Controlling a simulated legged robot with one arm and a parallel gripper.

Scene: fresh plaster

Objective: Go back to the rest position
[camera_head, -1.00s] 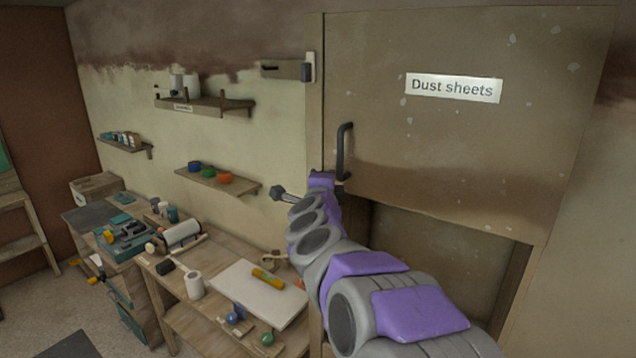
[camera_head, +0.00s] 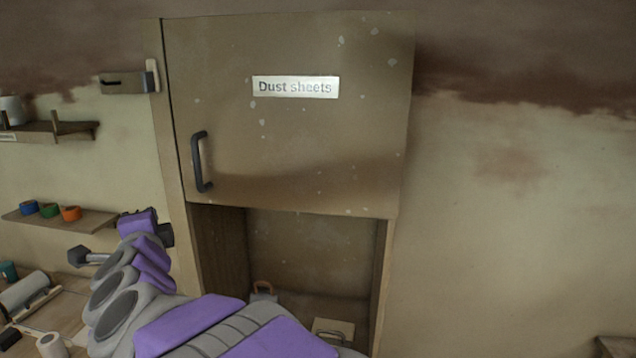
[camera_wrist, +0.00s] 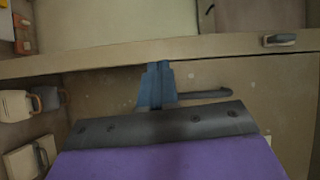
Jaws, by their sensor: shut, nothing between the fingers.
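My gripper shows in the wrist view (camera_wrist: 160,80) with its two blue-grey fingers together and nothing between them. In the head view my purple and grey arm reaches up from the bottom, and the fingers are hidden behind it. The arm's end is left of and below the dark handle (camera_head: 201,162) of the cabinet door labelled "Dust sheets" (camera_head: 290,130). The door looks closed. In the wrist view the handle (camera_wrist: 205,94) lies just right of the fingers, apart from them as far as I can tell.
Below the door is an open niche (camera_head: 310,250) with a few items at its bottom. A shelf with several coloured rolls (camera_head: 60,220) and a workbench (camera_head: 65,308) stand left. A latch-like block (camera_head: 128,82) is on the wall beside the door. The wall at right is bare.

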